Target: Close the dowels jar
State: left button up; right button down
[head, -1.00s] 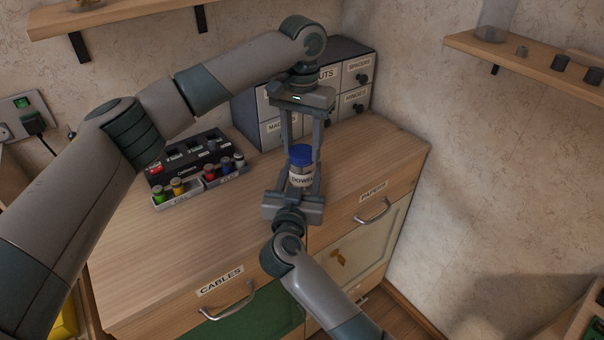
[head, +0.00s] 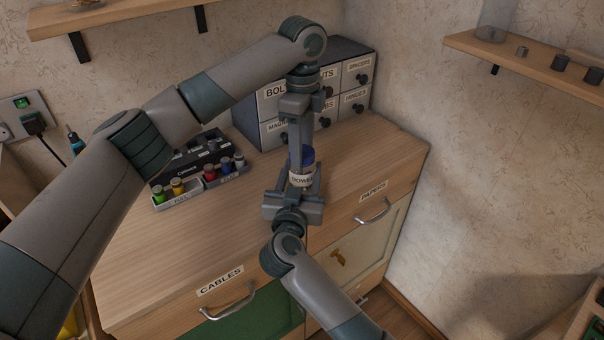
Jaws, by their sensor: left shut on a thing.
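The dowels jar (head: 301,181) is small, upright and clear, with a white label that partly reads DOWEL. A blue lid (head: 309,156) sits on its top, partly hidden by a finger. My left gripper (head: 302,156) points straight down from above, shut on the blue lid; one finger hides most of the other. My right gripper (head: 302,178) comes from below in the picture, with its fingers on both sides of the jar body, shut on it. Whether the lid is fully seated cannot be told.
A labelled drawer cabinet (head: 350,88) stands close behind my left gripper. A tray of small colored jars (head: 203,184) and a black case (head: 190,160) lie to the left. The wooden worktop (head: 200,250) is clear in front. Shelves (head: 530,68) hang on the walls.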

pick_arm(q)
jog(key=m, duration=0.4)
jog(key=shift+m, duration=0.3)
jog(key=m, duration=0.5)
jog(key=shift+m, duration=0.3)
jog(key=o, duration=1.2)
jog(key=shift+c, duration=0.2)
jog(key=shift+r, duration=0.1)
jog(key=shift+r, duration=2.2)
jog(key=shift+c, duration=0.4)
